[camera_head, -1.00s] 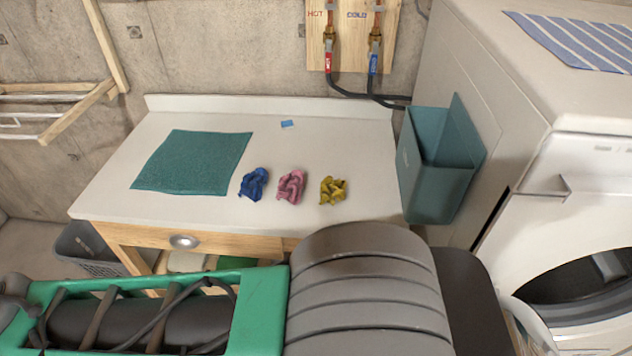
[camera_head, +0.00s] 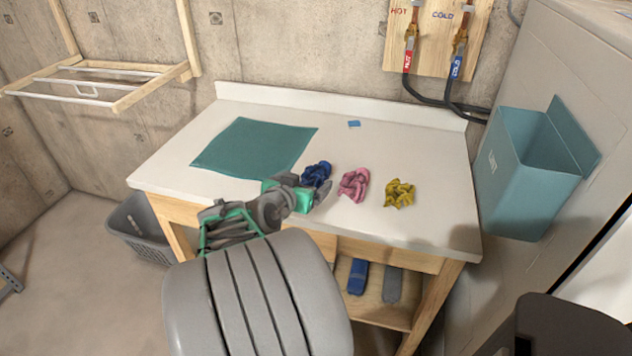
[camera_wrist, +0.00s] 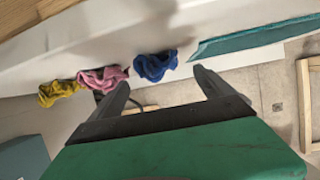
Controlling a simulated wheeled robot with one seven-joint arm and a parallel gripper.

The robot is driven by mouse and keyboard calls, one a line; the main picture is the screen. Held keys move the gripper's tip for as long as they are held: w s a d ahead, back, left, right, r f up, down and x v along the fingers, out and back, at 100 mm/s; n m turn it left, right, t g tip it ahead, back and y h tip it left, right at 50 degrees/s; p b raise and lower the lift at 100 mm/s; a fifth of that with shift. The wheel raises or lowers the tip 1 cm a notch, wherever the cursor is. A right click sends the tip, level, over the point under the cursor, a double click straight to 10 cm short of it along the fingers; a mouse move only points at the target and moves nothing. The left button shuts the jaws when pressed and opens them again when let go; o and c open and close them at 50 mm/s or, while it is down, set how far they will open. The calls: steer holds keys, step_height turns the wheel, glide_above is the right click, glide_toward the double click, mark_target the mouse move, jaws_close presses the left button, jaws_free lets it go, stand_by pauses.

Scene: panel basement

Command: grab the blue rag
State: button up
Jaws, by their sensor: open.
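The crumpled blue rag (camera_head: 317,173) lies on the white worktop (camera_head: 430,212), left of the pink rag (camera_head: 353,185) and the yellow rag (camera_head: 399,193). My gripper (camera_head: 303,192) is at the front edge of the worktop, just in front of the blue rag and partly overlapping it in the head view. In the wrist view, my open gripper (camera_wrist: 163,85) has its two dark fingers apart, with the blue rag (camera_wrist: 155,66) beyond the gap between them. Nothing is held. Whether a finger touches the rag cannot be told.
A flat teal mat (camera_head: 255,146) lies left of the rags. A teal bin (camera_head: 525,185) hangs on the appliance side at right. A small blue piece (camera_head: 354,124) lies near the back. A grey basket (camera_head: 140,228) stands on the floor at left. The worktop behind the rags is mostly clear.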

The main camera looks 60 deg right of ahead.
mark_target(311, 178)
steer(key=x, duration=0.5)
steer(key=shift+d+f, duration=0.25)
steer(key=shift+d, duration=0.05)
steer(key=c, duration=1.4)
